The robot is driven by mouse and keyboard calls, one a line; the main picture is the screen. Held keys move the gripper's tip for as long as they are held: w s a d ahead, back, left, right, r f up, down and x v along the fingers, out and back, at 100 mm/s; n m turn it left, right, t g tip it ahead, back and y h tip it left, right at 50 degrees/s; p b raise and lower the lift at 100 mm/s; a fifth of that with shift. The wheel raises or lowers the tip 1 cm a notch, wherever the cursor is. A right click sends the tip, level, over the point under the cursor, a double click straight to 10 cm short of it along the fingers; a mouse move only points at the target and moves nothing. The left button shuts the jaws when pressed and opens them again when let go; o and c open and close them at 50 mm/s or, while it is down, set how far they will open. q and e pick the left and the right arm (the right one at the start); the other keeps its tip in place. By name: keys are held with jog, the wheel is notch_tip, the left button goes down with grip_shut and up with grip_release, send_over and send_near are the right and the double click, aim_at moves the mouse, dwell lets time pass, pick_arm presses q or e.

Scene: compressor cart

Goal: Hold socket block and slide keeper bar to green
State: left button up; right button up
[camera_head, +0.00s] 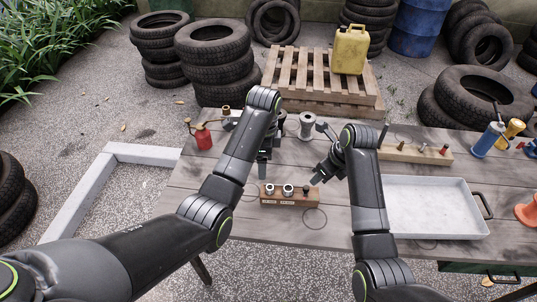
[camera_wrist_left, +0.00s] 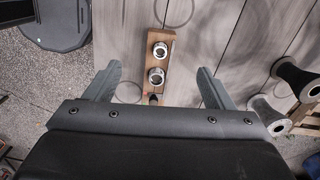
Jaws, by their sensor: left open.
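The socket block (camera_head: 290,199) is a small wooden block on the table with two silver ring sockets and a dark knob on top. Pale labels show on its front. In the left wrist view the block (camera_wrist_left: 168,43) lies between and beyond my open left fingers (camera_wrist_left: 159,70), not touching them. A small red mark shows near the dark knob. My left gripper (camera_head: 264,166) is above and behind the block's left end. My right gripper (camera_head: 319,155) is behind its right end, fingers spread and empty.
A grey tray (camera_head: 435,228) lies right of my right arm. A second wooden block (camera_head: 415,152) with small parts is behind it. A red oil can (camera_head: 202,137) and metal spools (camera_head: 307,124) stand at the back. Blue and yellow bottles are at far right. The table's front left is bare.

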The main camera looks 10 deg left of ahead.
aim_at(269, 187)
pick_arm(q)
jog(key=f, duration=0.5)
jog(key=d+f, duration=0.1)
jog(key=f, duration=1)
jog(key=shift+w+d+f, duration=0.1)
jog(key=shift+w+d, duration=0.1)
jog(key=shift+d, duration=0.1)
